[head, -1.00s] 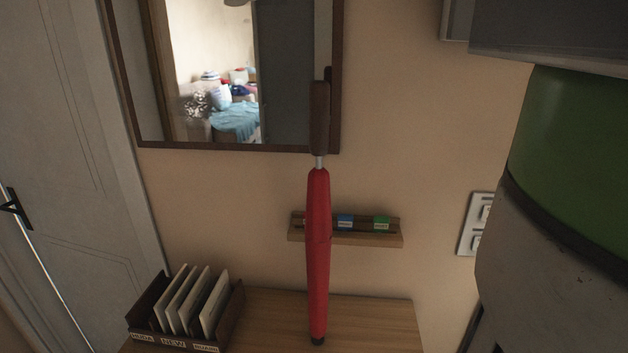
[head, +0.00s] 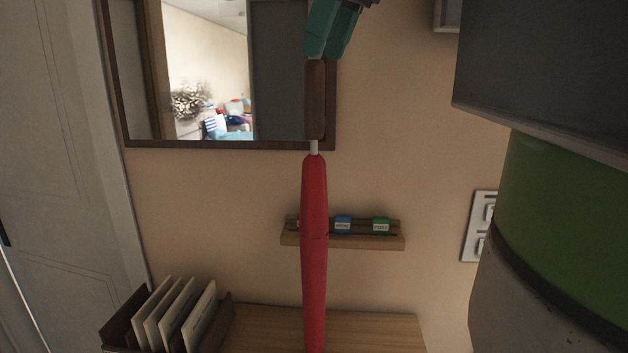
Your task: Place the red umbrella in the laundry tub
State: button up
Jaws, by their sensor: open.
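The red umbrella (head: 314,235) stands upright, folded, in the middle of the head view, with its brown handle (head: 315,100) at the top. Its lower end is cut off by the bottom edge of the picture, in front of a wooden tabletop. My gripper (head: 331,50) shows at the top edge as teal fingers at the top of the handle. The fingers are open and overlap the handle's upper end in the picture; I cannot tell whether they touch it. The laundry tub is not in view.
A wooden table (head: 372,328) stands against the wall, with a dark letter holder (head: 215,325) of cards at left. A small wall shelf (head: 345,241) is behind the umbrella. A framed mirror (head: 225,145) hangs above. My arm fills the right side.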

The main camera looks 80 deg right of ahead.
aim_at(310, 91)
jog(key=x, duration=0.4)
jog(key=p+x, duration=0.1)
jog(key=x, duration=0.3)
jog(key=shift+s+a+f, duration=0.1)
jog(key=shift+s+a, duration=0.05)
jog(key=shift+a, duration=0.1)
jog(key=shift+c, duration=0.3)
grip_shut()
